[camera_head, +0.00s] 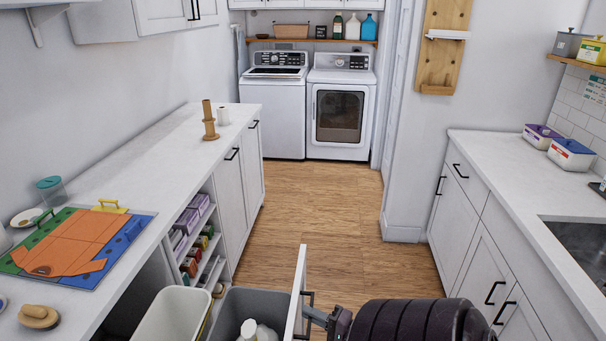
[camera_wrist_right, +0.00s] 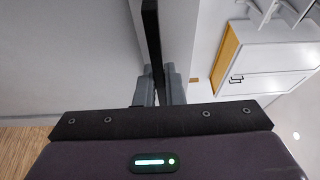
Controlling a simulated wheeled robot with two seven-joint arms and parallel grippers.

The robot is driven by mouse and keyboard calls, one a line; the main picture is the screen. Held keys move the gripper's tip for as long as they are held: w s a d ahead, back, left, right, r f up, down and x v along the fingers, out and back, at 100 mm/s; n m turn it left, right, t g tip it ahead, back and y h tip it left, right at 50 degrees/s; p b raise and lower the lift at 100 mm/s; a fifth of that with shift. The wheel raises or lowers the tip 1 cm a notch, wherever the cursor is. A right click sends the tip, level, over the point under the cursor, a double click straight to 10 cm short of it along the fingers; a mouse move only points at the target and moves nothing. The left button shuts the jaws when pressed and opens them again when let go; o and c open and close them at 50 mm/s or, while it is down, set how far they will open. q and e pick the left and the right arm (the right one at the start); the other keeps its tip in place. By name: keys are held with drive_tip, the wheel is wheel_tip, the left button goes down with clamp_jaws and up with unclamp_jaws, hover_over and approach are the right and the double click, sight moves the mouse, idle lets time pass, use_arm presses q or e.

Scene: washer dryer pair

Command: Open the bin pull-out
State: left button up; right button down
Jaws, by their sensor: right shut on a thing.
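The bin pull-out stands out from under the left counter at the bottom of the head view, with its white front panel (camera_head: 297,290) seen nearly edge-on. Behind the panel are a grey bin (camera_head: 238,300) with something white in it and a cream bin (camera_head: 172,312). My right gripper (camera_head: 312,314) is at the outer side of the panel, shut on its black handle (camera_head: 307,297). In the right wrist view, the fingers (camera_wrist_right: 158,90) close on both sides of the dark handle bar (camera_wrist_right: 152,40). My left gripper is not in view.
The wooden aisle floor (camera_head: 310,215) is clear toward the washer (camera_head: 275,110) and dryer (camera_head: 340,110). The left counter (camera_head: 190,150) holds a colourful mat (camera_head: 80,245). Right-hand cabinets (camera_head: 480,250) and a sink (camera_head: 582,250) bound the other side.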

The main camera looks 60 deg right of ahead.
drive_tip(key=shift+s+f, duration=0.1)
drive_tip(key=c, duration=1.5)
unclamp_jaws()
drive_tip(key=shift+s+b, duration=0.85)
drive_tip(key=shift+s, duration=3)
